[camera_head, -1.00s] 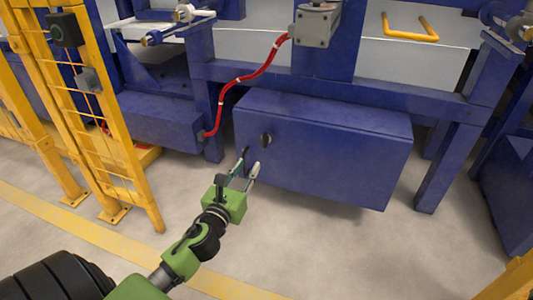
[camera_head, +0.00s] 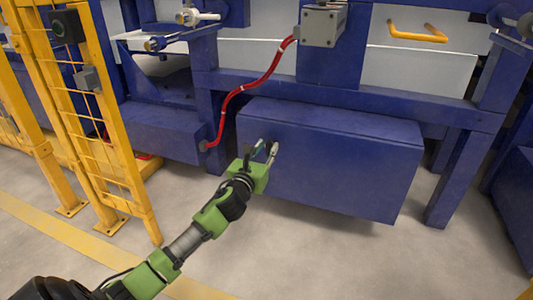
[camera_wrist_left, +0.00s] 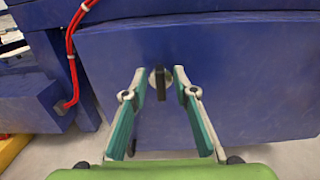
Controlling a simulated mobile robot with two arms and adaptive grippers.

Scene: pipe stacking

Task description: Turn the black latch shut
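The black latch (camera_wrist_left: 160,80) is on the front face of the blue box (camera_head: 340,175). In the left wrist view it stands upright on a round plate, between the tips of my left gripper (camera_wrist_left: 157,72). The fingers are apart, with a gap on both sides of the latch, so they do not seem to touch it. In the head view my left gripper (camera_head: 267,149) is at the left part of the box front and mostly hides the latch. My right gripper is not in view.
A red hose (camera_head: 245,87) runs from the grey box (camera_head: 321,26) above down to the left blue cabinet (camera_head: 155,131). A yellow fence (camera_head: 112,150) stands at the left. The floor (camera_head: 330,255) in front of the blue box is clear.

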